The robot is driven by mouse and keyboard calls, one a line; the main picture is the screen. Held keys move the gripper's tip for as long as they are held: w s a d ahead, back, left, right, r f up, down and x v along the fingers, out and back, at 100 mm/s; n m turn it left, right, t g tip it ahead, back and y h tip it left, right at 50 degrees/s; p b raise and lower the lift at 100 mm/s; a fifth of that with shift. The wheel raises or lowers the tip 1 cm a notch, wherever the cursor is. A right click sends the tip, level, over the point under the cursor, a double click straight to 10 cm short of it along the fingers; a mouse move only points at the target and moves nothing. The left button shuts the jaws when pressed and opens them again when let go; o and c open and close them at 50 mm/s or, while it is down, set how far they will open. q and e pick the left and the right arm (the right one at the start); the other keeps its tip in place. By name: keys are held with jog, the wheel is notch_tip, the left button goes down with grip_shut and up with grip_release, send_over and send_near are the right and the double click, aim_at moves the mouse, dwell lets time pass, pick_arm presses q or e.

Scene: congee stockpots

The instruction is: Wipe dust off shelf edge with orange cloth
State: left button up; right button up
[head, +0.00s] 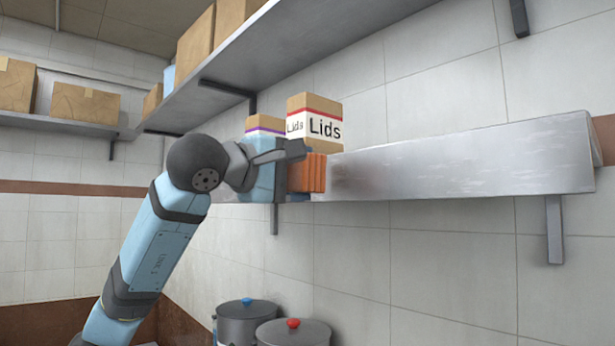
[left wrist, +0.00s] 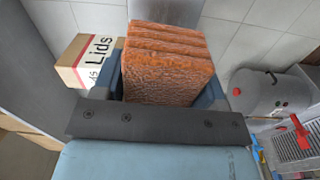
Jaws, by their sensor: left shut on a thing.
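The orange cloth (head: 313,173) is a folded, ribbed block held at the front edge of the metal shelf (head: 460,160). My left gripper (head: 296,175) is shut on it. In the left wrist view the cloth (left wrist: 170,65) stands between the fingers of my left gripper (left wrist: 165,85). A dull greyish patch, which looks like dust, shows on the shelf edge (head: 352,173) just right of the cloth. Whether the cloth touches the edge is hard to tell. My right gripper is not in view.
A box marked Lids (head: 315,125) stands on the shelf just behind my gripper. An upper shelf (head: 290,50) with cardboard boxes runs overhead. Two stockpots, one with a blue knob (head: 247,301) and one with a red knob (head: 293,323), stand below. The shelf's right part looks clear.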

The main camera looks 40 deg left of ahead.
pick_arm(q)
jog(key=shift+s+a, duration=0.1)
jog(key=shift+s, duration=0.5)
jog(key=s, duration=0.3)
jog(key=shift+s+a+b, duration=0.1)
jog(key=shift+b, duration=0.25)
